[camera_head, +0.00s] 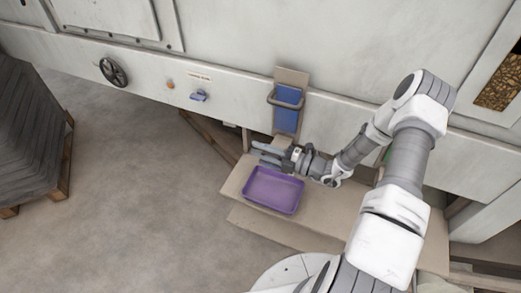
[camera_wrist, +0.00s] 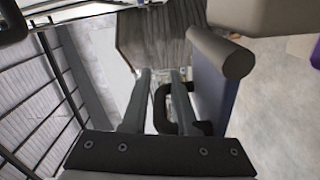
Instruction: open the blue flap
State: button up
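The blue flap (camera_head: 286,119) is an upright panel on a tan backing plate on the machine's front, with a dark bar handle (camera_head: 285,103) across it. It looks closed. In the head view my gripper (camera_head: 257,151) is below and left of the flap, its fingers pointing left and apart. In the wrist view the two fingers (camera_wrist: 162,78) are spread. A dark handle loop (camera_wrist: 160,100) shows between them, joined to a blue-grey panel (camera_wrist: 212,90) at right. I cannot tell whether a finger touches the loop. Nothing is gripped.
A purple tray (camera_head: 273,190) sits on a tan board below my gripper. A small blue lever (camera_head: 198,96), an orange knob (camera_head: 170,85) and a black handwheel (camera_head: 113,72) are on the machine front to the left. A dark stack on a pallet (camera_head: 28,135) stands far left. Floor between is clear.

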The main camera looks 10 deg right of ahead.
jog(key=b+v, duration=0.1)
jog(key=v, duration=1.6)
jog(key=shift+d, duration=0.2)
jog(key=shift+s+a+b, duration=0.1)
jog(key=shift+s+b, duration=0.05)
jog(key=shift+b, duration=0.15)
